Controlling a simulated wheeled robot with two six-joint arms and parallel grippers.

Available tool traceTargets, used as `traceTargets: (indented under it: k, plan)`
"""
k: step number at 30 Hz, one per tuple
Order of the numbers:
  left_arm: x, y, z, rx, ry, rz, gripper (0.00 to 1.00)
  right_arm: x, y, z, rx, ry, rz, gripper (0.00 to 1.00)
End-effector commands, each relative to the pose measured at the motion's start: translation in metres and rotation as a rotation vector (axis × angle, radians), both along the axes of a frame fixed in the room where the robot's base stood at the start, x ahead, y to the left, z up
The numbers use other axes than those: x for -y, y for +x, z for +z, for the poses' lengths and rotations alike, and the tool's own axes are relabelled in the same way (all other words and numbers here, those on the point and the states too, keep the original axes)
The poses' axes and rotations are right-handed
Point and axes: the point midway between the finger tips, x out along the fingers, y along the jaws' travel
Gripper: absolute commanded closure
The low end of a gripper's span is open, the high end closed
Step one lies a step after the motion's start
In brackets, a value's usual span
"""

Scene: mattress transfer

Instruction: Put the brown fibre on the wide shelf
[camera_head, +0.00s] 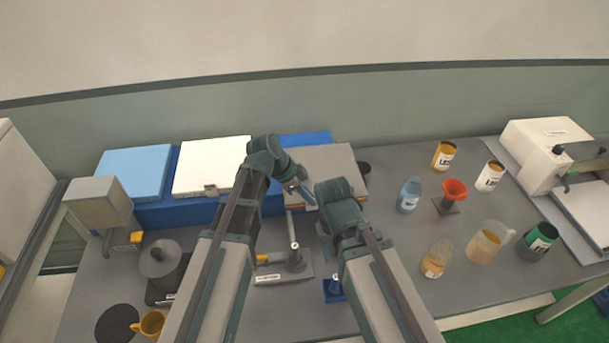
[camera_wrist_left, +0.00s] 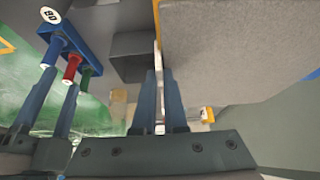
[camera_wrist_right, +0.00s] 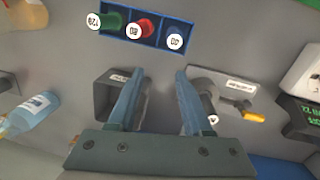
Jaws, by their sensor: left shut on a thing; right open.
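The brown fibre (camera_head: 328,168) is a flat grey-brown slab at the right end of the wide blue shelf (camera_head: 158,212). It overlaps the shelf's right part, and I cannot tell whether it rests there or hangs just above. A light-blue slab (camera_head: 134,172) and a white slab (camera_head: 212,166) lie on the shelf to its left. My left gripper (camera_head: 305,190) is shut at the fibre's front edge; in the left wrist view its fingers (camera_wrist_left: 160,78) close on a thin pale part beside the slab (camera_wrist_left: 235,50). My right gripper (camera_head: 323,238) is open and empty, lower down; its fingers show in the right wrist view (camera_wrist_right: 156,75).
A metal stand (camera_head: 285,270) is below the grippers, near a small blue rack (camera_wrist_right: 140,28) with coloured plugs. Bottles, a red funnel (camera_head: 454,190), a jug (camera_head: 490,240) and jars stand at right. A grey device (camera_head: 160,258) and yellow mug (camera_head: 150,323) are at left.

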Motion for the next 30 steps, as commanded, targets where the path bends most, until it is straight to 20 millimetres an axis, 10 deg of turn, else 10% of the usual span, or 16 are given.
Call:
traceTargets:
  k: [14,30]
  plan:
    - [0.000,0.000,0.007,0.001,0.000,0.000,1.00,0.000,0.000,0.007,0.000,0.000,0.000,0.50]
    - [0.000,0.000,0.081,0.001,-0.001,0.000,1.00,0.000,0.000,0.081,0.000,0.001,-0.006,0.50]
